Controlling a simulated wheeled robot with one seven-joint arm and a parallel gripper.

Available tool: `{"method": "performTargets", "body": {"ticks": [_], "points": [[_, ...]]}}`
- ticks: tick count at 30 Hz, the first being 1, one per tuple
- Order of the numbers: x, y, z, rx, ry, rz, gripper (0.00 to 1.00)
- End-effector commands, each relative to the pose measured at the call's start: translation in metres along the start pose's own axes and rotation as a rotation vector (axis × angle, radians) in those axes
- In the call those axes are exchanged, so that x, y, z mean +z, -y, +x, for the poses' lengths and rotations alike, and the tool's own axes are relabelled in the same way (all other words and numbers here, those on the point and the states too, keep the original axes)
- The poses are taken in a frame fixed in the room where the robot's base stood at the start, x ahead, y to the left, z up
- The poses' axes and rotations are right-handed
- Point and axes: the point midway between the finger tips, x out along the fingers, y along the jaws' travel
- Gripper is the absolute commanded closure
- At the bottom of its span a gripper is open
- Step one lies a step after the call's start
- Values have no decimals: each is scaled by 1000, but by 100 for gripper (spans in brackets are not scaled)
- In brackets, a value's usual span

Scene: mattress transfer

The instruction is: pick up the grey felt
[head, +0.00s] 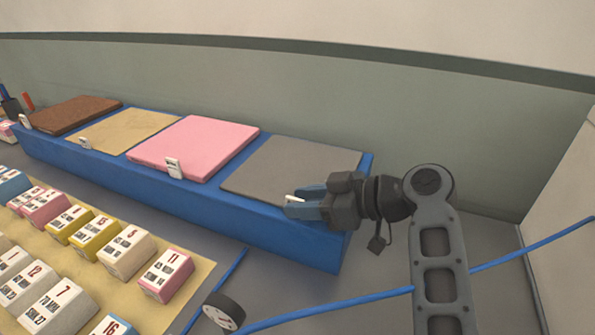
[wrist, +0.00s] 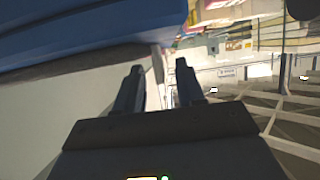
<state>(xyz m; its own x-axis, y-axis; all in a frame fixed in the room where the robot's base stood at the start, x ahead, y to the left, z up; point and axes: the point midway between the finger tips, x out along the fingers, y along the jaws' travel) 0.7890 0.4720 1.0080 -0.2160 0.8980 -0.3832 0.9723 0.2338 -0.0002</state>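The grey felt (head: 290,165) is a thin flat square lying on the right end of the long blue bench (head: 110,169). My gripper (head: 298,205) is at the felt's front right corner, low by the bench's front edge, and covers part of that corner. A small white tag (head: 293,199) shows right by the fingers. In the wrist view my two dark fingers (wrist: 159,72) stand apart, with a small grey piece just beyond the gap. Whether the fingers touch the felt or its tag is unclear.
A pink pad (head: 195,146), a tan pad (head: 125,130) and a brown pad (head: 75,115) lie left of the felt. Several numbered blocks (head: 125,252) stand on a tan mat in front. A blue cable (head: 540,243) crosses the floor behind my arm. A wall backs the bench.

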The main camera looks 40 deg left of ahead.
Motion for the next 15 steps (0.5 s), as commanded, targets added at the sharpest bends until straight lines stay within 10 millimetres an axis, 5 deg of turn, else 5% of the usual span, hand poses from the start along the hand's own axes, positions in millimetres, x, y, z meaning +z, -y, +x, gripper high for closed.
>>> {"method": "performTargets", "body": {"ticks": [4,15], "points": [[0,0,-1,1,0,0,64],[0,0,-1,0,0,0,99]]}}
